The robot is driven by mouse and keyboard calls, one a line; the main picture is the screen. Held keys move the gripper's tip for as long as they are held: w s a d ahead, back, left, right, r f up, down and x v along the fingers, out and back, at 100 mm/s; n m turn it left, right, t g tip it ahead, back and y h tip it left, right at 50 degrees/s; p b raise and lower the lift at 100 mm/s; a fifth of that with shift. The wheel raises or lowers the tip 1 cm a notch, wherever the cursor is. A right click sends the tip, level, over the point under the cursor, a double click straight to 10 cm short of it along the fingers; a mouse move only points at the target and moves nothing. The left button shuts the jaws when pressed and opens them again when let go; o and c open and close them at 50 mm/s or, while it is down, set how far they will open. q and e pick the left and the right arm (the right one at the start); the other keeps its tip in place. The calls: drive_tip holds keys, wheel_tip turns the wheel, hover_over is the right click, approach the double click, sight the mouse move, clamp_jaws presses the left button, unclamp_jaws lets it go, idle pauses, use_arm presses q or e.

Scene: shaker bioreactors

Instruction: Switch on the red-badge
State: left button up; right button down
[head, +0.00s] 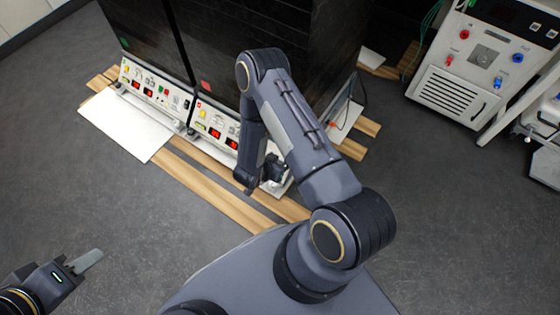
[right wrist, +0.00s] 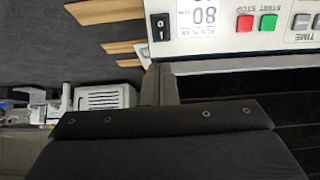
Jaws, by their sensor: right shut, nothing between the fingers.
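The red-badge shaker is the right one of two dark cabinets in the head view, with a small red badge (head: 206,86) on its dark front. Its white control panel (head: 216,122) is partly hidden behind my right arm. In the right wrist view, a panel appears upside down, with a black rocker switch (right wrist: 160,27) beside a display reading 80. My right gripper (head: 272,172) is shut and empty at the panel's right end. Its fingers (right wrist: 158,80) point toward the switch; contact cannot be told. My left gripper (head: 86,261) is far off at lower left, its opening unclear.
The left cabinet bears a green badge (head: 125,43) and its own panel (head: 150,86). Red (right wrist: 245,23) and green (right wrist: 268,22) buttons sit near the switch. A white machine (head: 450,95) stands at right.

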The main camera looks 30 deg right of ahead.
drive_tip(key=p+v, duration=0.1)
drive_tip(key=v, duration=0.4)
drive_tip(key=shift+a+r+p, duration=0.1)
drive_tip(key=shift+r+p, duration=0.15)
drive_tip(key=shift+p, duration=0.05)
